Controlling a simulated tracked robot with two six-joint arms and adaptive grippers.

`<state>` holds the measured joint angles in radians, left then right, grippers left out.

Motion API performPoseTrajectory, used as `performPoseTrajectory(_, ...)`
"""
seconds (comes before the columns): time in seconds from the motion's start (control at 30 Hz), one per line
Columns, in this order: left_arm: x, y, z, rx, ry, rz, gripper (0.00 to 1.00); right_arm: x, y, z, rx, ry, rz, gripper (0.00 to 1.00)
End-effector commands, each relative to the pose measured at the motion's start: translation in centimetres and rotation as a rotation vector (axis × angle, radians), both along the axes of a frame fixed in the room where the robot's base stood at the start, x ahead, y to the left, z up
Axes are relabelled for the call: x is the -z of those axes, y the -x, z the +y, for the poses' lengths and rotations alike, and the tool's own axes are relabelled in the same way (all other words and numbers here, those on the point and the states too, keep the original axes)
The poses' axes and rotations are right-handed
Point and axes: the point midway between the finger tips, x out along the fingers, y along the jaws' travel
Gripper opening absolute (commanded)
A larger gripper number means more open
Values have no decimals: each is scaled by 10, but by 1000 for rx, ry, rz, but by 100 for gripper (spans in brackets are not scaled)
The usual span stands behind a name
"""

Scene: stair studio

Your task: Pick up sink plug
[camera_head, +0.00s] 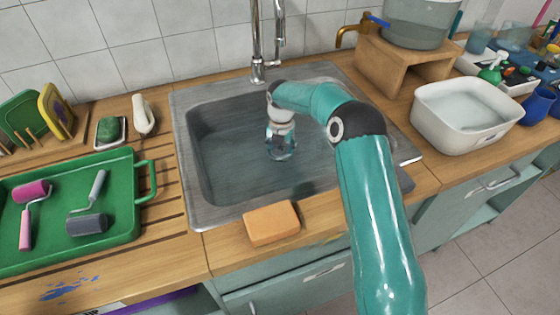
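The metal sink (222,165) is in the middle of the counter, and its basin seems to hold greyish water. My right arm reaches over the sink from the lower right. My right gripper (281,155) points down into the basin near its middle, its lower end seemingly in the water. I cannot tell whether its fingers are apart or closed. I cannot make out the sink plug; the gripper or the water may hide it. My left gripper is not in view.
A tall metal faucet (258,45) stands behind the sink. An orange sponge (271,222) lies at the front edge. A green tray (125,232) with paint rollers is at the left. A white basin (433,130) and a wooden stand (388,62) are at the right.

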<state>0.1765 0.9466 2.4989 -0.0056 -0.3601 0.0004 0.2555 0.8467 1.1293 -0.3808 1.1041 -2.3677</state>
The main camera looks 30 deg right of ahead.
Motion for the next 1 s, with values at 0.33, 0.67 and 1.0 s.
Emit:
performPoseTrajectory(0.33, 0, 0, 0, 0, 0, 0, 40, 1, 0, 0, 0, 0, 1, 23)
performPoseTrajectory(0.67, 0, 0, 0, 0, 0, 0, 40, 2, 1, 0, 0, -2, 3, 0)
performPoseTrajectory(1.0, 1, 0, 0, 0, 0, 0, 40, -5, 0, 1, 0, -1, 2, 0)
